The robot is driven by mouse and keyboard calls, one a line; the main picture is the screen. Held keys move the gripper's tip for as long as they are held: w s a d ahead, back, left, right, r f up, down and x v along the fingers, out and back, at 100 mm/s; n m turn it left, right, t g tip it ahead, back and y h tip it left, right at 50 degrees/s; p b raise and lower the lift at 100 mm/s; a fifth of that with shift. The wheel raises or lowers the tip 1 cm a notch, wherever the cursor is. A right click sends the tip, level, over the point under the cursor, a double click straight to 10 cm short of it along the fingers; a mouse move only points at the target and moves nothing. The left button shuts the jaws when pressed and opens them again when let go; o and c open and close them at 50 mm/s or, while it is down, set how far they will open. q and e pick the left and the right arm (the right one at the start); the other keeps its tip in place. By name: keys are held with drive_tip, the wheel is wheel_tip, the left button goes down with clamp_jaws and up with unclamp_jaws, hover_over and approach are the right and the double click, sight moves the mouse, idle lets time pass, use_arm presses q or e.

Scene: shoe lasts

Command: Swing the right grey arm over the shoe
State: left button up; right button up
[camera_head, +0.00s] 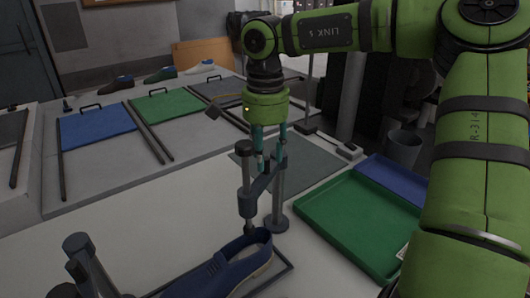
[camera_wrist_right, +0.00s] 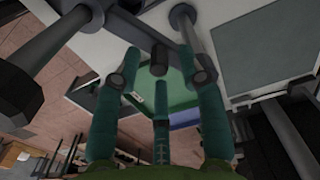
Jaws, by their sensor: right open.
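A navy shoe (camera_head: 222,270) with a tan sole lies in a dark-edged frame at the bottom of the head view. The right grey arm (camera_head: 262,190) is mounted on an upright post (camera_head: 280,205) behind the shoe's heel. A vertical rod hangs at its near end, its tip appearing close to the heel opening; I cannot tell the gap. My right gripper (camera_head: 268,165) points down above the grey arm, fingers open. In the wrist view its teal fingers (camera_wrist_right: 158,75) stand around a short dark peg (camera_wrist_right: 158,58); contact is unclear. My left gripper is out of view.
Another grey stand (camera_head: 85,262) is at the lower left. A green tray (camera_head: 358,222) and a blue tray (camera_head: 392,182) lie to the right. A grey mat (camera_head: 315,160) lies behind the post. Several shoes and coloured boards are on the back table.

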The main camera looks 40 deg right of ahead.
wheel_tip(320, 180, up, 12)
drive_tip(key=shift+f, duration=0.2)
drive_tip(key=shift+a, duration=0.1)
idle(0.5)
